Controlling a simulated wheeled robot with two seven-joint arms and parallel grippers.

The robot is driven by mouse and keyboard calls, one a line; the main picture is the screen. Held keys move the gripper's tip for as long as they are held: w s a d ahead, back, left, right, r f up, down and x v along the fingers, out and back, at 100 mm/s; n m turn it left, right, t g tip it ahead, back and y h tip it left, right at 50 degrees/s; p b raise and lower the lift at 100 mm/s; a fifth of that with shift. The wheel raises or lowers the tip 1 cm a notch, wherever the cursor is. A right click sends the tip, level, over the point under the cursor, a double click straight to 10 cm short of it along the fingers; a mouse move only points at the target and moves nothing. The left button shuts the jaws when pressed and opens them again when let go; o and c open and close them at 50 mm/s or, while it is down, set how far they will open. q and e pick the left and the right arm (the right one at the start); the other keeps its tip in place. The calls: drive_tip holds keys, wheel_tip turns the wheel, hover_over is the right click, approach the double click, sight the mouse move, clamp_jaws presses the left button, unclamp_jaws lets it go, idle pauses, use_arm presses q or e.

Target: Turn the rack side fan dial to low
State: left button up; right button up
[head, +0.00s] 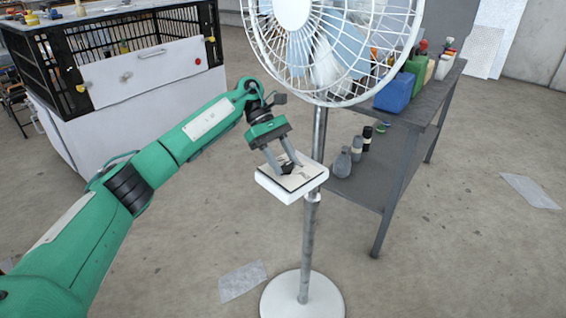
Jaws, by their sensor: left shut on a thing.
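A white standing fan (313,140) stands ahead of me, with a blue-bladed caged head (335,40) at the top. A white control box (312,184) with a pale top panel is fixed to its pole. My left gripper (286,169) points down onto the top of this box, its fingers shut on a small dark dial (287,168). The fingers cover most of the dial, and I cannot read its setting or the marks around it. My right gripper is out of view.
A grey shelf table (405,127) with a blue container (395,93), a green one and several bottles stands right behind the fan. A white cabinet with a black cage (130,110) stands at the left. Paper sheets (242,281) lie on the otherwise open floor.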

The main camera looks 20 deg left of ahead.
use_arm(q)
drive_tip(key=shift+r, duration=0.1)
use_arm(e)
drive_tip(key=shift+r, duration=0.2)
use_arm(q)
drive_tip(key=o, duration=1)
drive_tip(key=shift+w+a+r, duration=0.25)
drive_tip(key=shift+a+r, duration=0.05)
drive_tip(key=shift+a, duration=0.05)
drive_tip(key=w+a, duration=0.2)
drive_tip(key=a, duration=0.1)
drive_tip(key=w+a, duration=0.2)
drive_tip(key=a, duration=0.2)
drive_tip(key=w+a+b, duration=0.1)
drive_tip(key=w+a, duration=0.1)
drive_tip(key=a, duration=0.1)
drive_tip(key=shift+a+r, duration=0.1)
drive_tip(key=shift+a, duration=0.15)
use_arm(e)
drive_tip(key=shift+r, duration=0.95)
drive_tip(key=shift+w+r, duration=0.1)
